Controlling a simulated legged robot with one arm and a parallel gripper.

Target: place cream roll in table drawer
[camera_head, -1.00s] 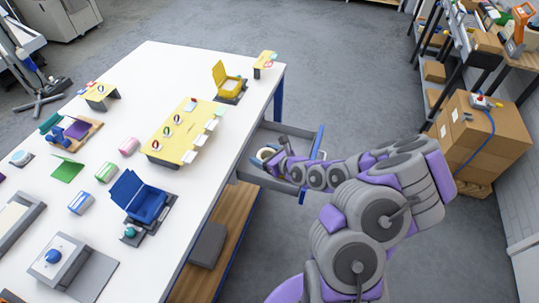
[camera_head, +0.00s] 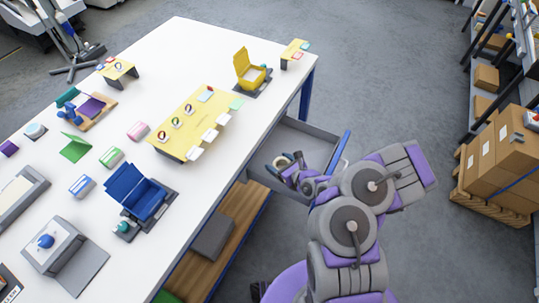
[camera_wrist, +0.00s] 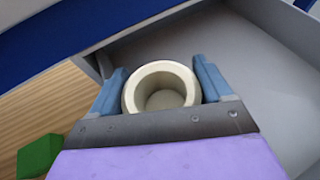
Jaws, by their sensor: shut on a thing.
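The cream roll (camera_wrist: 161,88) is a thick cream ring seen end-on in the wrist view, between the two blue fingers of my gripper (camera_wrist: 163,85). My gripper is shut on it. In the head view the roll (camera_head: 282,161) is small and pale at the tip of my gripper (camera_head: 285,163). The table drawer (camera_head: 315,143) is pulled out from the table's right side, a grey tray with a blue front. My gripper and the roll are over the drawer's near left part, close to the table edge. I cannot tell whether the roll touches the drawer floor.
The white table (camera_head: 160,80) carries a blue box (camera_head: 137,192), a yellow box (camera_head: 250,68) and a yellow board (camera_head: 195,122). A wooden shelf (camera_head: 235,225) with a dark grey case (camera_head: 212,236) is below. Cardboard boxes (camera_head: 500,150) stand at right. The drawer's far part looks empty.

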